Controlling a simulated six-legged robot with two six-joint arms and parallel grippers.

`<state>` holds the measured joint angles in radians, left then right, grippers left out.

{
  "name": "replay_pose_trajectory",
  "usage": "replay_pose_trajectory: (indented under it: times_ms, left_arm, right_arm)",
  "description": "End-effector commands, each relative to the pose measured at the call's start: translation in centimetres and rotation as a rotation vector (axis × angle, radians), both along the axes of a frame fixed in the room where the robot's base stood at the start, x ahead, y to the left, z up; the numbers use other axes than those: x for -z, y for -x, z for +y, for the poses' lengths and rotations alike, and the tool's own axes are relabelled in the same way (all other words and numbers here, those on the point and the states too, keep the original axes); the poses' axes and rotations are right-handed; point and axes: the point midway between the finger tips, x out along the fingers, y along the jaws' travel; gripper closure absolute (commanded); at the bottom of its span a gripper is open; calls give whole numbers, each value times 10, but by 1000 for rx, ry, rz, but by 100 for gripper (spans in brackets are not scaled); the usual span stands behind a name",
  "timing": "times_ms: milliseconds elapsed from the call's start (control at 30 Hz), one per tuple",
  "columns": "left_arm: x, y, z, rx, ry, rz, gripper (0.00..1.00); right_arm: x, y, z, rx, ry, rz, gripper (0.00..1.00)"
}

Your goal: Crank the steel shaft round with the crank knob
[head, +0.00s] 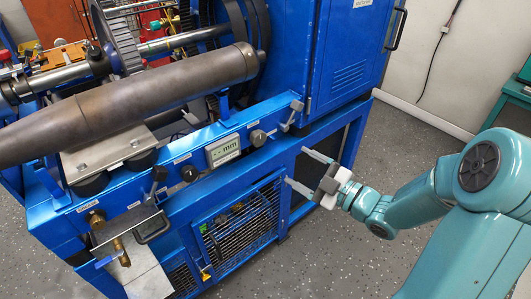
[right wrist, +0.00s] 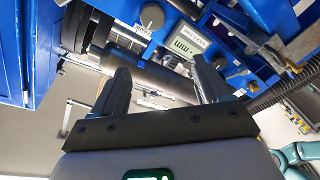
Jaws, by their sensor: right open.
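A bright steel shaft (head: 62,76) runs across the blue machine at the upper left, through a large dark toothed wheel (head: 119,38). A thick dull grey cylinder (head: 160,90) lies in front of it. My right gripper (head: 296,166) is open and empty, in front of the machine below the rail. In the right wrist view its fingers (right wrist: 163,80) are spread apart with nothing between them.
A display (head: 223,150) sits on the rail. The blue cabinet (head: 345,60) rises at the right, with a mesh guard (head: 243,225) below the rail. Speckled floor (head: 300,265) is clear in front.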

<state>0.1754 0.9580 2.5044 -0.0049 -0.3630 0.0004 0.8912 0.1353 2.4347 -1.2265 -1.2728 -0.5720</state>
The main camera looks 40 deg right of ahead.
Motion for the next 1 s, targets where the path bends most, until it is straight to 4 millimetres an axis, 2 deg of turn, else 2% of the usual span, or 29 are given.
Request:
replay_pose_trajectory:
  times_ms: [33,100,267,367,800,1000]
  left_arm:
    - [11,0,0,-1,0,0,57]
    - [16,0,0,-1,0,0,57]
    - [17,0,0,0,0,0,57]
    - [17,0,0,-1,0,0,57]
    - [21,0,0,-1,0,0,57]
    - [22,0,0,-1,0,0,57]
  right_arm:
    - [9,5,-8,25,12,-2,24]
    - [12,10,-15,48,20,0,24]
    - [15,4,-17,62,19,5,24]
    - [14,-12,-13,58,18,5,24]
    - [15,-116,3,59,17,6,24]
    - [15,-144,6,61,18,7,24]
